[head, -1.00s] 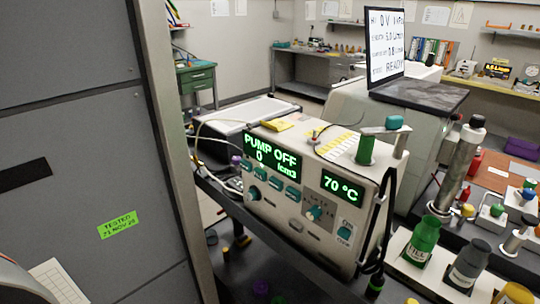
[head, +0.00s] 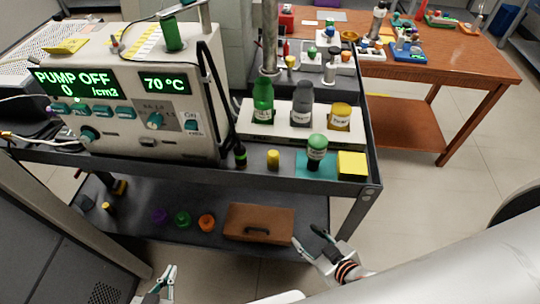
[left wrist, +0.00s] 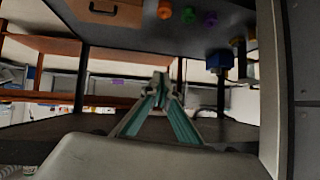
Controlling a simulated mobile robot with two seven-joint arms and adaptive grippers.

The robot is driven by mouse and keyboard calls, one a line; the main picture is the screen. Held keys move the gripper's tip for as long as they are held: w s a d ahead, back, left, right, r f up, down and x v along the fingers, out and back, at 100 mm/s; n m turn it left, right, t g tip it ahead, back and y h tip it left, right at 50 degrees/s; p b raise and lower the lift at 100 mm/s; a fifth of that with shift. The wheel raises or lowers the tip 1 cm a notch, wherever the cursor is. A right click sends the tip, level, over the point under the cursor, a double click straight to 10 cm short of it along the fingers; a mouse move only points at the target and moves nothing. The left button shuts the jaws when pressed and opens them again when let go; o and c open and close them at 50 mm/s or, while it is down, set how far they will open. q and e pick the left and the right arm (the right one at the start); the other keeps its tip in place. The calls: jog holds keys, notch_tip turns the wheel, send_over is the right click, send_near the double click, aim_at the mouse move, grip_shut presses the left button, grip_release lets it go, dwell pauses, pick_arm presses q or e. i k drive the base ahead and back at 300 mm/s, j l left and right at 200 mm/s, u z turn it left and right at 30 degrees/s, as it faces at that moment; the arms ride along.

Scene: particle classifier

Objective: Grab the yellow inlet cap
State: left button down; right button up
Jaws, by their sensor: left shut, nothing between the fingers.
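A small yellow cylinder (head: 273,159), possibly the yellow inlet cap, stands near the front edge of the cart's top in the head view. I cannot tell for sure that it is the cap. My left gripper (head: 165,278) is at the bottom of the head view, low in front of the cart and well away from that cylinder. In the left wrist view its fingers (left wrist: 160,82) meet at the tips, with nothing between them. My right gripper (head: 308,236) is in front of the cart's lower shelf, with its fingers apart and empty.
The pump unit (head: 140,110) stands on the cart. Green, grey and yellow bottles sit in a white rack (head: 290,127). A yellow block (head: 352,165) lies at the right corner. Purple, green and orange caps (head: 206,222) and a brown case (head: 258,213) are on the lower shelf.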

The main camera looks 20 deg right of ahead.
aim_at(272, 156)
jog(key=k+l, duration=0.25)
jog(key=l, duration=0.15)
jog(key=k+l, duration=0.25)
jog(key=l, duration=0.15)
jog(key=l+z, duration=0.1)
jog(key=l, duration=0.75)
jog(key=i, duration=0.05)
